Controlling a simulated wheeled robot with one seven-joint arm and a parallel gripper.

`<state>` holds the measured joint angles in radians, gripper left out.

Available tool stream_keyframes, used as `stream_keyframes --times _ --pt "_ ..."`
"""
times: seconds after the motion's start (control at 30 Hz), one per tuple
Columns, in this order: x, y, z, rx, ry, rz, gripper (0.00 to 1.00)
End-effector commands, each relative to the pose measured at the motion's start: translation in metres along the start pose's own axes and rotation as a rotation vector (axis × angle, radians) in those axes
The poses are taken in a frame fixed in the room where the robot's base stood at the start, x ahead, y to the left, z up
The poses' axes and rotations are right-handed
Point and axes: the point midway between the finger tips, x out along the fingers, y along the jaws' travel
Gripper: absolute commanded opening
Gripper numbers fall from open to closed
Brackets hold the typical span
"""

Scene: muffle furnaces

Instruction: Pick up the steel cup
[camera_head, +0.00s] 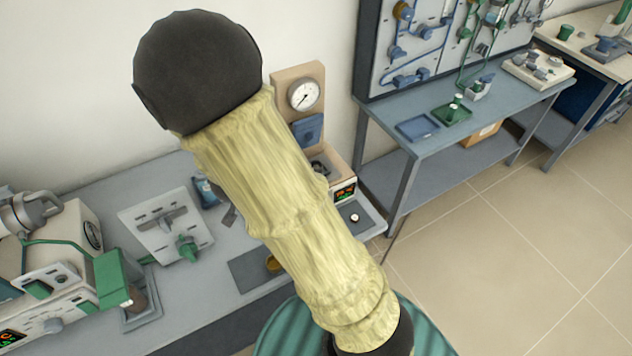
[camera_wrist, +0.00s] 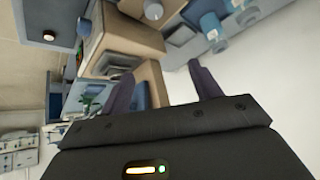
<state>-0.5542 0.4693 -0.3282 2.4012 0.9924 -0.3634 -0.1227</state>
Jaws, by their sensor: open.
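I cannot make out a steel cup for certain in either view. In the head view my arm in its pale yellow sleeve crosses the middle and hides part of the bench. A small brass-coloured round piece (camera_head: 273,264) shows at the arm's edge on a dark mat (camera_head: 248,272). My gripper (camera_wrist: 163,85) shows in the wrist view with its two dark fingers apart and nothing between them. Beyond the fingers are tan and grey apparatus, tilted in the picture.
A grey bench (camera_head: 85,190) runs along the wall. On it are a furnace-like unit (camera_head: 60,240) at left, a white panel with a green knob (camera_head: 165,228) and a gauge stand (camera_head: 302,95). A blue-grey table (camera_head: 450,125) stands at right. The tiled floor (camera_head: 500,230) is clear.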

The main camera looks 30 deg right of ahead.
Motion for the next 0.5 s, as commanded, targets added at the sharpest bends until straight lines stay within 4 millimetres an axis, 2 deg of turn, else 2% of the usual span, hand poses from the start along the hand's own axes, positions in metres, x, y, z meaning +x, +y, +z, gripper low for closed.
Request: stream_keyframes --times 0.03,0.2,0.33,0.5 --pt "0.026 0.001 0.015 0.018 0.062 0.050 0.63" --pt "0.060 0.015 0.027 0.097 0.317 0.239 0.63" --pt "0.066 0.028 0.038 0.146 0.529 0.380 0.63" --pt "0.055 0.038 0.050 0.196 0.722 0.501 0.63"
